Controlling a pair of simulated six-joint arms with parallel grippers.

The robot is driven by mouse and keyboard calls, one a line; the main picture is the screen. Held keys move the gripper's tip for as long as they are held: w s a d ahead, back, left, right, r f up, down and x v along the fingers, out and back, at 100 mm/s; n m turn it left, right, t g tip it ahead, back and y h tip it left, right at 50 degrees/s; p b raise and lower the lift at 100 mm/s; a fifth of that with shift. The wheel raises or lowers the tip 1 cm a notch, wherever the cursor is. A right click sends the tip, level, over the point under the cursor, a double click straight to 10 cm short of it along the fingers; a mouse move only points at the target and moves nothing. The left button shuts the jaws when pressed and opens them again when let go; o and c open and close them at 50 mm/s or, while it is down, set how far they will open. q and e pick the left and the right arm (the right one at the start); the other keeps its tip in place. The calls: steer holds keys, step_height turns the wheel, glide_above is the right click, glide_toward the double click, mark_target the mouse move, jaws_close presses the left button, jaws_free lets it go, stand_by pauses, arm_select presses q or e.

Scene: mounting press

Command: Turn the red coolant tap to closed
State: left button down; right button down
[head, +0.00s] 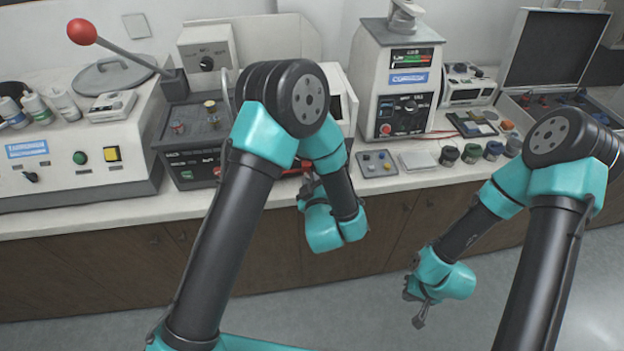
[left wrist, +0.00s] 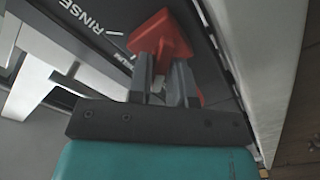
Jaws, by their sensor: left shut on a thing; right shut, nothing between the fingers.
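The red coolant tap (left wrist: 160,36) fills the top middle of the left wrist view, on a dark panel with the printed word RINSE to its left. My left gripper (left wrist: 160,75) is shut on the tap, one finger on each side of its handle. In the head view my left gripper (head: 308,186) is at the front of the bench, mostly hidden behind my own arm, and only a sliver of red (head: 296,171) shows beside it. Which setting the tap points to cannot be told. My right gripper (head: 420,311) is shut and empty, low in front of the cabinets.
The mounting press with a red-knobbed lever (head: 82,32) stands left of my left arm. A white machine (head: 393,75) stands at the bench's middle. Small jars (head: 471,153) and an open case (head: 553,50) are at the right. The floor in front is free.

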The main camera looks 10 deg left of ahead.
stand_by(0.3)
arm_select(q)
steer(key=c, duration=1.1)
jaws_free()
steer(key=shift+s, duration=0.1)
steer(key=v, duration=1.7)
